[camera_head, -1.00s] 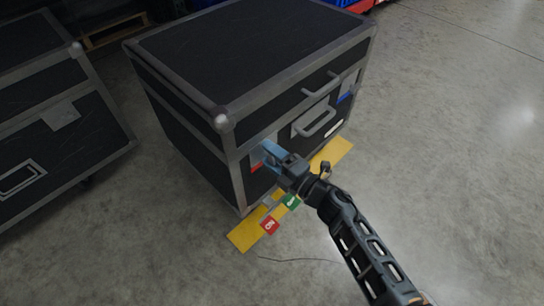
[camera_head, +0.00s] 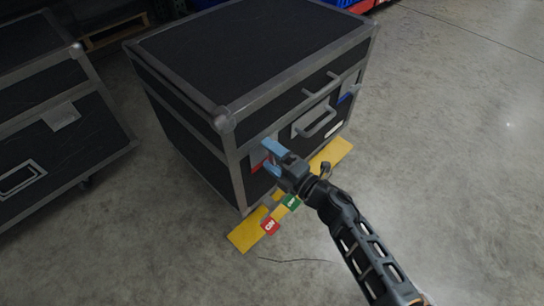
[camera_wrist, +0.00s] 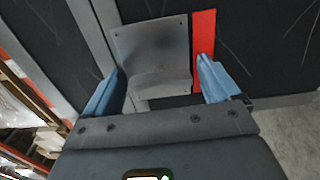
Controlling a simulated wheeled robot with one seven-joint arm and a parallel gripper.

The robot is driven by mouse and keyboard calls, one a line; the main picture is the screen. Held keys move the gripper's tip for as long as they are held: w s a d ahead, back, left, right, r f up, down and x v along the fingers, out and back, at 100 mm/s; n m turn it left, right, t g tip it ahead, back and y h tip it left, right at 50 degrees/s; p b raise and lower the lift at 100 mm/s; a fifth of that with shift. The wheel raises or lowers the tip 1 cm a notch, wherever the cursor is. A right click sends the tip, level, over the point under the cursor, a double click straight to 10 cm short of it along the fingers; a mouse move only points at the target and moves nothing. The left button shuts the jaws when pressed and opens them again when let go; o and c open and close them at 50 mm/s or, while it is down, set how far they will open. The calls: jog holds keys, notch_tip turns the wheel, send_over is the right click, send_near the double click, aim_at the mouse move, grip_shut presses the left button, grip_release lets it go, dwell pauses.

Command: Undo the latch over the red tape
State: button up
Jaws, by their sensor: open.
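The black case with grey metal edging (camera_head: 250,60) stands closed on the floor. A grey metal latch plate (camera_wrist: 153,50) is on its front, with a strip of red tape (camera_wrist: 204,35) beside it. The tape also shows below the plate in the head view (camera_head: 257,160). My gripper (camera_wrist: 160,66) is open, its blue fingers on either side of the latch plate's lower part, one fingertip near the tape. It holds nothing visible. In the head view my gripper (camera_head: 267,158) is at the case's front left. I cannot tell whether the latch is undone.
A grey handle (camera_head: 318,122) and blue tape (camera_head: 346,97) are farther right on the case front. A yellow floor strip (camera_head: 243,236) with red (camera_head: 270,226) and green (camera_head: 291,202) tags lies below. Another black case (camera_head: 50,130) stands left. Floor at right is clear.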

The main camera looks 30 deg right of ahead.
jog(key=p+v, duration=0.1)
jog(key=v, duration=0.6)
jog(key=shift+s+p, duration=0.35)
jog(key=shift+p, duration=0.05)
jog(key=shift+d, duration=0.1)
jog(key=s+r+m+h, duration=0.25)
jog(key=s+m, duration=0.25)
jog(key=s, duration=0.5)
jog(key=s+r+m+h, duration=0.1)
jog(key=s+r+m, duration=0.35)
jog(key=s, duration=0.45)
jog(key=s+a+r+m+g+h, duration=0.2)
jog(key=s+r+m, duration=1)
jog(key=s+r, duration=0.15)
notch_tip(320, 180, up, 25)
jog(key=s+p, duration=0.1)
jog(key=p, duration=2.4)
jog(key=shift+r, duration=0.1)
